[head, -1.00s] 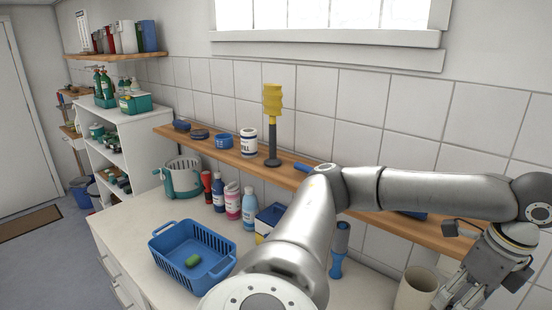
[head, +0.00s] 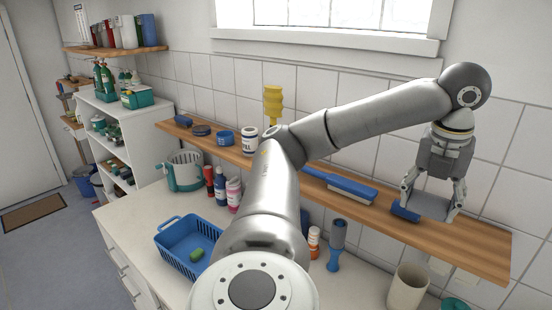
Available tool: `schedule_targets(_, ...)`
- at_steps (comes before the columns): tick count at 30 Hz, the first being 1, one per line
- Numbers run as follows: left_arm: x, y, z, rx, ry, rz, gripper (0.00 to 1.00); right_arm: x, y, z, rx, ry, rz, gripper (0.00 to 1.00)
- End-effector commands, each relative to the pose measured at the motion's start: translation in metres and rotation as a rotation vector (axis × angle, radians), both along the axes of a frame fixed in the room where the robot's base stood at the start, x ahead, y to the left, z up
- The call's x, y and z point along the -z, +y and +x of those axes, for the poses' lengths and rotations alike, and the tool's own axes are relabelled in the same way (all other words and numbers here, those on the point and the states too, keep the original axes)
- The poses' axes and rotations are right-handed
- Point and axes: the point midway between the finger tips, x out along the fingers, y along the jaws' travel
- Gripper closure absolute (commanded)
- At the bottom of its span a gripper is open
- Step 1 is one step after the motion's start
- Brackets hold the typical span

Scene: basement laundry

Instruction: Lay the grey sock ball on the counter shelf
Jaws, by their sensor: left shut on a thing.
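My left gripper (head: 432,202) is at the right part of the wooden counter shelf (head: 482,246), pointing down with its fingers on either side of a grey thing. This is the grey sock ball (head: 431,206), and the gripper is shut on it. The ball shows low between the fingers, over the shelf; I cannot tell whether it touches the wood. A dark blue item (head: 404,212) lies on the shelf just left of the ball, close to the left finger. My right gripper is not in view.
A blue-handled brush (head: 345,187) lies on the shelf left of the gripper. The shelf's right end is bare. Below stand a beige cup (head: 408,287), a blue-based tool (head: 335,245) and a blue basket (head: 178,247) with a green item. My arm hides mid-counter.

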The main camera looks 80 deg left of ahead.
Motion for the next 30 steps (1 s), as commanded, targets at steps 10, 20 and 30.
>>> schedule_targets(10, -0.009, 0.006, -0.002, 0.069, 0.000, -0.001, 0.60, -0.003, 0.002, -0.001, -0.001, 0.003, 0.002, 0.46)
schedule_targets(20, 0.019, 0.012, 0.048, 0.069, 0.005, -0.005, 0.60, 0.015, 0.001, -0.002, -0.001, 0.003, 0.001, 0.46)
schedule_targets(30, 0.066, 0.023, 0.113, 0.068, 0.004, -0.004, 0.60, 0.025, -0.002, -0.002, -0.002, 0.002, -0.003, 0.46)
